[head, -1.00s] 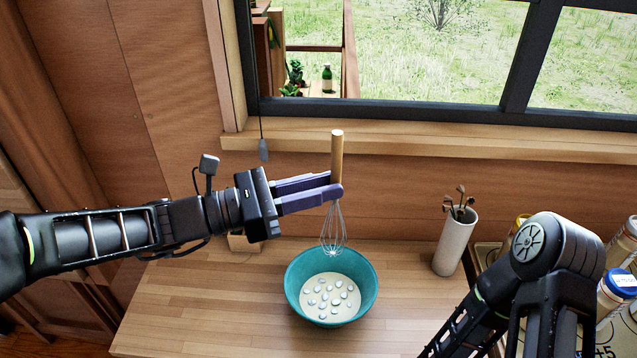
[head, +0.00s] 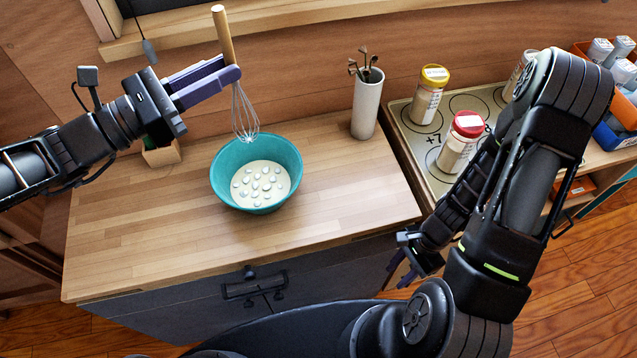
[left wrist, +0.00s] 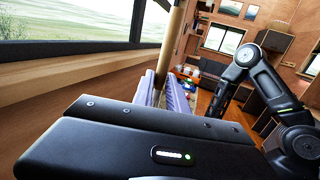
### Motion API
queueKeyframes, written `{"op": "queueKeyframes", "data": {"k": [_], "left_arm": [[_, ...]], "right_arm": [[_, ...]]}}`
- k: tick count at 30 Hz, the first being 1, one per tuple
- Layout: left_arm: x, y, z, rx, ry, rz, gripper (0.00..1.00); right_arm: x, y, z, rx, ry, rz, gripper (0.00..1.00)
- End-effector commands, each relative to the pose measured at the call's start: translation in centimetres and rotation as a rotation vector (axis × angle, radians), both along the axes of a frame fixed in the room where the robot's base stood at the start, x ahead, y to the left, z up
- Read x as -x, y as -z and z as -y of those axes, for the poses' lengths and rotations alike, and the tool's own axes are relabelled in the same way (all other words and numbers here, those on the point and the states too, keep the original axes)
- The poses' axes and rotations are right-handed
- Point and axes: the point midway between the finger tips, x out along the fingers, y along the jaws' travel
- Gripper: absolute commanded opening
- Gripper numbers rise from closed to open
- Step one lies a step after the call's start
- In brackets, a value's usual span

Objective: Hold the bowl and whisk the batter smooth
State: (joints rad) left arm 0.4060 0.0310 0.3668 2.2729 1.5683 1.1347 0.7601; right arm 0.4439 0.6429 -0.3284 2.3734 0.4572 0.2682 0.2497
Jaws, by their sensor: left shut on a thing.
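A teal bowl (head: 226,186) stands upright on the wooden counter. It holds pale batter (head: 262,186) dotted with several whitish lumps. My left gripper (head: 233,76) is shut on the wooden handle of a whisk (head: 222,35), which hangs nearly upright. Its wire end (head: 244,114) is down by the bowl's back rim, clear of the batter. The handle also shows between the fingers in the left wrist view (left wrist: 170,45). My right gripper (head: 402,270) is low, beyond the counter's front edge and away from the bowl. Its fingers are mostly hidden, so its opening is unclear.
A white holder (head: 367,105) with dark utensils stands right of the bowl. Jars with a yellow lid (head: 430,95) and a red lid (head: 461,143) stand on a tray (head: 403,118). The counter (head: 335,195) right of the bowl is clear.

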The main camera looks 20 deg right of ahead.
Motion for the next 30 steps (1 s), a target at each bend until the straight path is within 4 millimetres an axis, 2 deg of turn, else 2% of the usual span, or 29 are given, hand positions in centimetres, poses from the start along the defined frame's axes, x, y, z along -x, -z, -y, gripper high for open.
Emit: {"op": "queueKeyframes", "data": {"k": [1,6,10,12,17,21,24,27,30], "left_arm": [[0.0,0.0,0.0,0.000,0.000,0.000,0.00],[0.0,0.0,0.0,0.000,0.000,0.000,0.00],[0.0,0.0,0.0,0.000,0.000,0.000,0.00],[0.0,0.0,0.0,0.000,0.000,0.000,0.00],[0.0,0.0,0.0,0.000,0.000,0.000,0.00],[0.0,0.0,0.0,0.000,0.000,0.000,0.00],[0.0,0.0,0.0,0.000,0.000,0.000,0.00],[0.0,0.0,0.0,0.000,0.000,0.000,0.00],[0.0,0.0,0.0,0.000,0.000,0.000,0.00]], "right_arm": [[-0.4,-1.8,1.8,-0.025,0.111,0.003,0.34],[-1.7,-8.1,5.5,-0.167,0.434,0.055,0.34],[-2.9,-12.9,7.8,-0.277,0.617,0.147,0.34],[-4.1,-15.5,8.0,-0.346,0.661,0.205,0.34],[-8.3,-17.9,2.6,-0.477,0.519,0.249,0.34],[-11.2,-20.3,-3.4,-0.592,0.365,0.275,0.34],[-12.5,-22.4,-8.1,-0.680,0.248,0.291,0.34],[-13.0,-24.2,-12.2,-0.756,0.149,0.298,0.34],[-13.1,-25.6,-14.9,-0.808,0.082,0.302,0.34]]}}
